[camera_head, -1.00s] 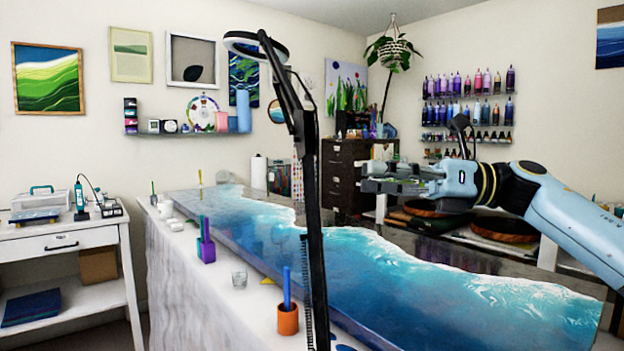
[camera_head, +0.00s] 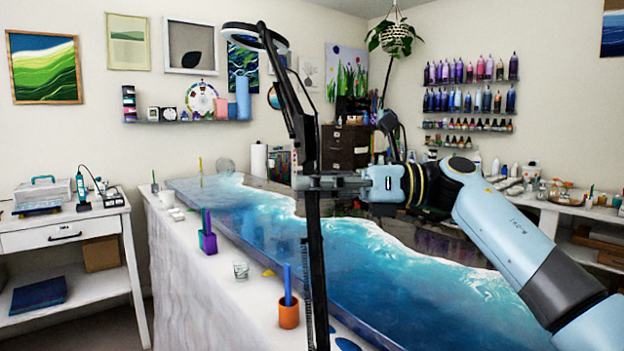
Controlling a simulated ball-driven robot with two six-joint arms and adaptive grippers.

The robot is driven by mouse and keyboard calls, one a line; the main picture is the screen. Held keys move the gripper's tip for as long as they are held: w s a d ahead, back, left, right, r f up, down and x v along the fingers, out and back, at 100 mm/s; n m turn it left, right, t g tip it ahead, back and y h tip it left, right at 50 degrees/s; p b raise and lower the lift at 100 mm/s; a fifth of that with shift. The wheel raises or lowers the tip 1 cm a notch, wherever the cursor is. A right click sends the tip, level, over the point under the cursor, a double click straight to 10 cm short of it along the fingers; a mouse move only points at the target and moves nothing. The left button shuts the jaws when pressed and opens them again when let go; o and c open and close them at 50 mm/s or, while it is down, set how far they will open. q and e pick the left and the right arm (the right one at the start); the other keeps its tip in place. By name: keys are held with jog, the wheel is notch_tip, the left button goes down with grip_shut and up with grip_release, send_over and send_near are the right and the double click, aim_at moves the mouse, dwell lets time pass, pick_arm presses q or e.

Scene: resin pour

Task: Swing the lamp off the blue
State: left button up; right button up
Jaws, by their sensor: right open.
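The lamp has a round ring head (camera_head: 256,38) at upper left and a dark jointed arm (camera_head: 305,120) that runs down to an upright black post (camera_head: 316,270) in front of the table. The blue resin surface (camera_head: 390,270), with white wave edges, lies along the table behind the post. My right gripper (camera_head: 312,183) reaches in from the right, its jaws open and level with the lamp's post. The fingertips show on both sides of the post. I cannot tell whether they touch it. My left gripper is not in view.
On the white table edge stand an orange cup (camera_head: 289,314), a small glass (camera_head: 240,270) and a purple holder (camera_head: 208,242). A side table (camera_head: 62,235) stands at left. Bottle shelves (camera_head: 470,82) hang on the right wall, and a dark drawer cabinet (camera_head: 346,148) stands at the back.

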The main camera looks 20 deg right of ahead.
grip_shut()
dwell(0.3)
